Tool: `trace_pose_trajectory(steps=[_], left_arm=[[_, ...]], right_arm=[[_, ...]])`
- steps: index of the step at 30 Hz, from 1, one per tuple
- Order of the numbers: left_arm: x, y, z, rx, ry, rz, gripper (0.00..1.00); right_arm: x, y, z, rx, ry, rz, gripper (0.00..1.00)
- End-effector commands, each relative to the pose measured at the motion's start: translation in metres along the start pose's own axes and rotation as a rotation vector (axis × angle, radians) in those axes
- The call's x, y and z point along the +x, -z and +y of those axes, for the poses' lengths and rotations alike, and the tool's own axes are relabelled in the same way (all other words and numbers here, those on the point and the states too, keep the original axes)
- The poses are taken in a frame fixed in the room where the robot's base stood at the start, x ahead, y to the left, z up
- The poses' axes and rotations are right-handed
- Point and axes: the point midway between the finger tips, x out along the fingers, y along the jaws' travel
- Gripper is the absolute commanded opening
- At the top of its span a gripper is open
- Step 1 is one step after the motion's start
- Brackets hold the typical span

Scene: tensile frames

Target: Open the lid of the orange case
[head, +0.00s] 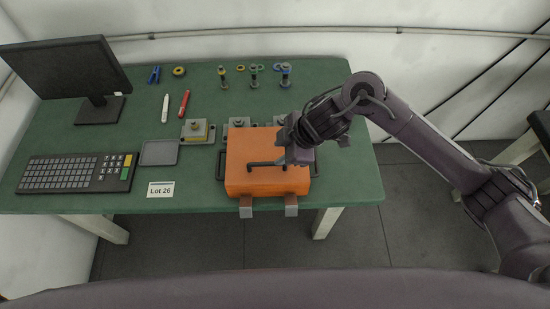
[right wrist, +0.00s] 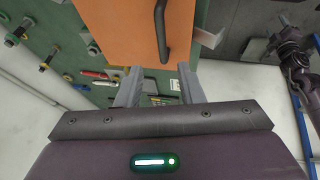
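The orange case (head: 260,182) sits near the front edge of the green table, with its broad orange face upward. A dark bar handle (head: 266,163) is on that face; the handle also shows in the right wrist view (right wrist: 161,30). Two brown and grey blocks stick out at the case's front. My right gripper (head: 291,157) is over the right part of the case, near the handle's right end. In the right wrist view its two fingers (right wrist: 159,85) are apart with nothing clearly between them. I cannot tell whether they touch the case. My left gripper is not in view.
A keyboard (head: 77,172), a grey pad (head: 159,152) and a Lot 26 label (head: 160,189) lie left of the case. A monitor (head: 65,68) stands at the back left. Pens, bolts and small blocks lie behind the case. The table right of the case is mostly clear.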

Motion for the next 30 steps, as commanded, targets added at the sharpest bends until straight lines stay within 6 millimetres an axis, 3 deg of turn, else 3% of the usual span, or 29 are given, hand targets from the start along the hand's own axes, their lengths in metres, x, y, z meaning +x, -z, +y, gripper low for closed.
trace_pose_trajectory(steps=[5, 19, 30], left_arm=[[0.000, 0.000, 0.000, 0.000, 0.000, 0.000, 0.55], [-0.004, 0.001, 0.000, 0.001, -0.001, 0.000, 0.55], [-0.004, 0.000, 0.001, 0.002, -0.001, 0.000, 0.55]], right_arm=[[0.002, -0.013, 0.001, 0.000, 0.037, -0.034, 0.34], [0.067, -0.015, -0.002, -0.001, 0.036, -0.033, 0.34], [0.074, -0.015, -0.001, -0.003, 0.033, -0.032, 0.34]])
